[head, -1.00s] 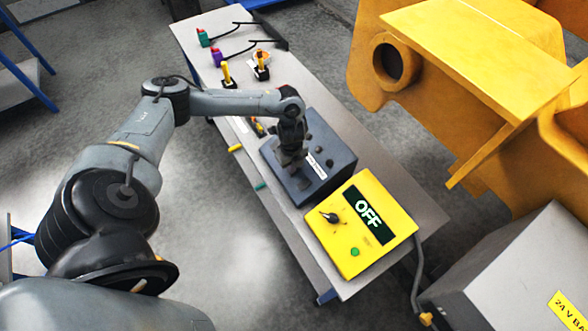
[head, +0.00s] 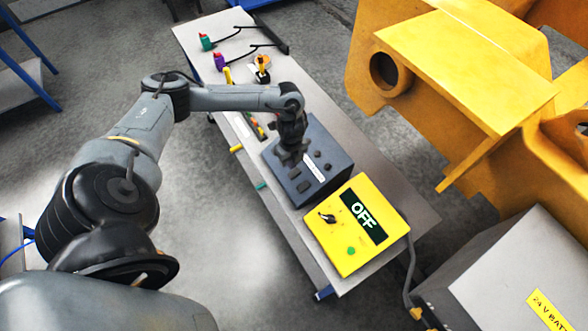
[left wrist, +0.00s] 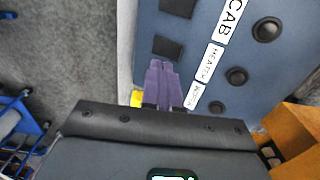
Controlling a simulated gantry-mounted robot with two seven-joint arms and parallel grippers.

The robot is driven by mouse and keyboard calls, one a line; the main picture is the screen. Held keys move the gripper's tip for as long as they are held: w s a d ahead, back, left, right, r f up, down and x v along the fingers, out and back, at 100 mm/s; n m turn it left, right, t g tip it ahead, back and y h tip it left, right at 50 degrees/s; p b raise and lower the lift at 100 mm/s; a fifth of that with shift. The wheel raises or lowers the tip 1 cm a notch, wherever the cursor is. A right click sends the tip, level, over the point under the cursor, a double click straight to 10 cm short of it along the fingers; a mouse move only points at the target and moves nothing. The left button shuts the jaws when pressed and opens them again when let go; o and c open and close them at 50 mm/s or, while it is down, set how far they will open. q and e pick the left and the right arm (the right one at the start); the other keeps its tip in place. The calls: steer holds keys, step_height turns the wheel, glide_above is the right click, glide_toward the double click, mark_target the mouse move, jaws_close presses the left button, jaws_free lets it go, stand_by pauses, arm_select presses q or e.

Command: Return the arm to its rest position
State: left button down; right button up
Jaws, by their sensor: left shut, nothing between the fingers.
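My left arm comes in from the left of the head view, its elbow bent and its forearm reaching over the table. My left gripper (head: 287,160) points down over the blue-grey control box (head: 325,170), at its far left part. In the left wrist view the purple-grey fingers (left wrist: 164,84) are shut together with nothing between them. They show in front of the control box's face (left wrist: 205,80), which has dark square and round buttons and white labels. Whether the fingertips touch the box cannot be told. My right gripper is not in view.
A yellow box (head: 330,246) reading OFF, with a black knob and green button, stands at the near end of the table (head: 395,190). Small levers and plugs (head: 219,62) are at the far end. A large yellow casting (head: 450,70) and grey battery box (head: 520,270) stand right.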

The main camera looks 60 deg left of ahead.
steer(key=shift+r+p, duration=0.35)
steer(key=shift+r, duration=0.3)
